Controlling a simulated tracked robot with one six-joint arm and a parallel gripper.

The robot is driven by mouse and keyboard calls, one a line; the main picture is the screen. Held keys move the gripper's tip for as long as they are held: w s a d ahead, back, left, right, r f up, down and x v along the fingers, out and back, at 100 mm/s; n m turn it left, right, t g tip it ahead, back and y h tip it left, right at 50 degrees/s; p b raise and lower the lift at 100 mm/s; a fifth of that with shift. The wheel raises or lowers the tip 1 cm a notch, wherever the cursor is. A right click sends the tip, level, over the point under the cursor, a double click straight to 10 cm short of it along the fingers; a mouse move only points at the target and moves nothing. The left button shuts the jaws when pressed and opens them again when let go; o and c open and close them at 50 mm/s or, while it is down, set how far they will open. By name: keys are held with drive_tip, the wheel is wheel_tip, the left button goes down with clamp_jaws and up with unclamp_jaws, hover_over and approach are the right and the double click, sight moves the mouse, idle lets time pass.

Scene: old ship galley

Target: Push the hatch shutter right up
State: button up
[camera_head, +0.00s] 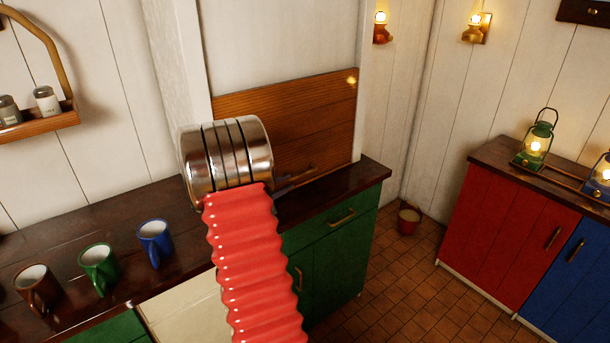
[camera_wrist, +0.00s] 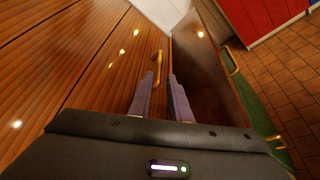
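The hatch shutter (camera_head: 310,122) is a panel of brown wooden boards set in a white frame behind the counter. Its lower edge is close to the counter top. A brass handle (camera_head: 301,175) is low on it, and the shutter's boards (camera_wrist: 75,65) fill the left of the wrist view. My gripper (camera_wrist: 162,76) has its two purple-grey fingers apart, pointing at the brass handle (camera_wrist: 157,66). The handle shows between the fingertips, without clear contact. In the head view, my arm hides part of the shutter's lower left and most of the gripper.
A dark counter (camera_head: 345,182) runs below the shutter, over a green cabinet (camera_head: 338,250). Brown, green (camera_head: 99,267) and blue (camera_head: 155,243) mugs stand on it at left. A red cabinet (camera_head: 510,240) and small bucket (camera_head: 408,220) are at right. The tiled floor between is clear.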

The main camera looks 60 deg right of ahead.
sight(303, 175)
drive_tip(key=x, duration=1.2)
drive_tip(key=shift+d, duration=0.2)
drive_tip(key=shift+c, duration=0.4)
clamp_jaws()
